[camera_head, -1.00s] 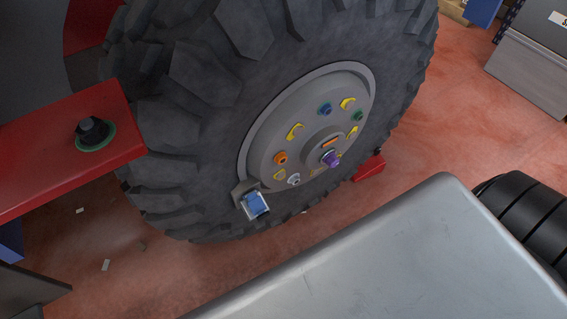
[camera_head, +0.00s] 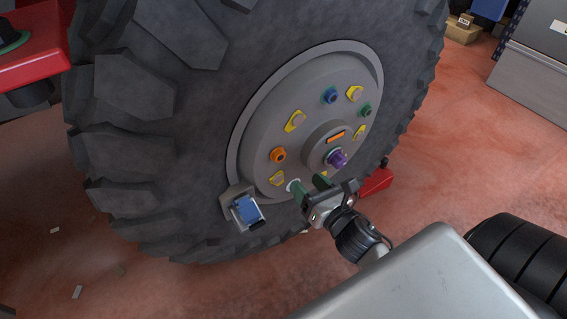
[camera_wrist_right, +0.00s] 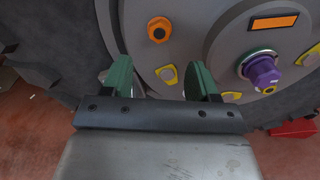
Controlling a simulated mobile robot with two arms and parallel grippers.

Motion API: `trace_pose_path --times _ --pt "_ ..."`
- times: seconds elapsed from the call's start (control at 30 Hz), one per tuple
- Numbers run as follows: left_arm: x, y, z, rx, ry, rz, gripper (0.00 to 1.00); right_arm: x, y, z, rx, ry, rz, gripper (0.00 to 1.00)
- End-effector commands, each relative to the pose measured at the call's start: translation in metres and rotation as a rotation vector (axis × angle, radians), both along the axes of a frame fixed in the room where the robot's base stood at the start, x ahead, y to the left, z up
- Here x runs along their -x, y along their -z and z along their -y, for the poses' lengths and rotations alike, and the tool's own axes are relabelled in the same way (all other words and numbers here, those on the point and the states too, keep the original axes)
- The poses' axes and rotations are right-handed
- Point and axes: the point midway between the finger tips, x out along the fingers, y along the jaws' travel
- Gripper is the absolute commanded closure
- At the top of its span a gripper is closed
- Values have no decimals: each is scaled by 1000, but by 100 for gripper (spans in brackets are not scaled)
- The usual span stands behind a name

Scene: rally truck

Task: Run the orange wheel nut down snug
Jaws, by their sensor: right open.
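The orange wheel nut (camera_head: 278,155) sits on the lower left of the grey wheel hub (camera_head: 262,120). In the right wrist view the orange nut (camera_wrist_right: 159,30) shows above and between my green fingertips, apart from them. My right gripper (camera_head: 309,187) is open and empty, below and to the right of the orange nut, in front of the hub's lower edge. In the right wrist view the open fingers (camera_wrist_right: 160,80) stand well apart with the hub behind them. Whether the nut is seated cannot be told. My left gripper is not in view.
A purple capped part (camera_head: 337,158) sticks out at the hub centre, near my right gripper. Blue (camera_head: 331,95) and green (camera_head: 366,110) nuts and yellow tabs surround it. A blue-faced box (camera_head: 247,211) is at the wheel's lower left. A red block (camera_head: 377,181) lies on the floor.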

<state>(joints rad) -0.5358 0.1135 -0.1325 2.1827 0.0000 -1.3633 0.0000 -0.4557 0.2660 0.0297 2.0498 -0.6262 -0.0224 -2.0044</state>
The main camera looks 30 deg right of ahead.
Motion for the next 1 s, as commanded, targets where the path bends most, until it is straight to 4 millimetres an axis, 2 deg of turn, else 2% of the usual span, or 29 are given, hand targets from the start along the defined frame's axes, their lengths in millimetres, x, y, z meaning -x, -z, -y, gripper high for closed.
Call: trace_pose_path --times 0.17,0.4,0.6,0.8,1.0 --pt "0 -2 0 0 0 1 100 -21 -2 -2 4 -2 5 40" --pt "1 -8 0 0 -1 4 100 -65 -1 -5 0 0 2 40" --pt "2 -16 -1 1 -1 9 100 -93 0 -7 -2 0 1 40" --pt "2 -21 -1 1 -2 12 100 -105 0 -8 -1 1 -1 40" --pt "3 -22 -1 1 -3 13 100 -106 -1 -8 -2 1 -1 40"
